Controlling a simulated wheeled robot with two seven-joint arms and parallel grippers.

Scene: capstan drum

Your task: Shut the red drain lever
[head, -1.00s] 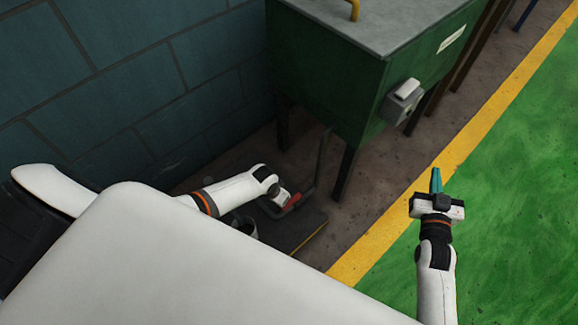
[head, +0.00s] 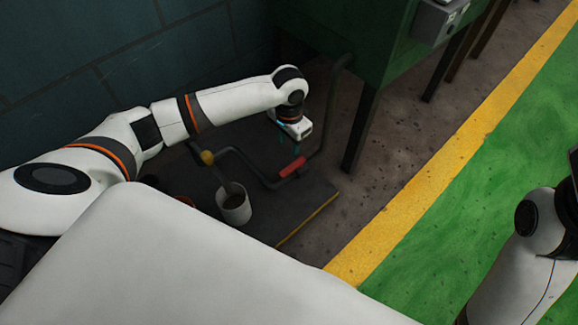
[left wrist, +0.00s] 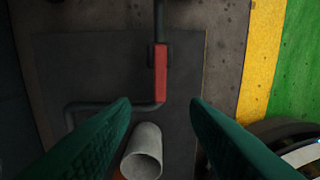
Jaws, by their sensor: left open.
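The red drain lever (head: 291,167) is a short red handle at the lower end of the dark pipe, low over the dark mat. In the left wrist view the red lever (left wrist: 161,73) stands lengthwise, ahead of the gap between the fingertips. My left gripper (head: 285,149) points down just above and behind the lever, its teal fingers partly hidden. In the left wrist view the left gripper (left wrist: 161,101) is open with nothing between its fingers. My right arm shows at the right edge; its gripper is out of the picture.
The dark pipe (head: 326,115) runs down beside the green tank (head: 340,25) and its leg (head: 360,130). A pale cup (head: 235,207) stands on the dark mat (head: 290,205), left of the lever. A yellow knob (head: 207,157) is further left.

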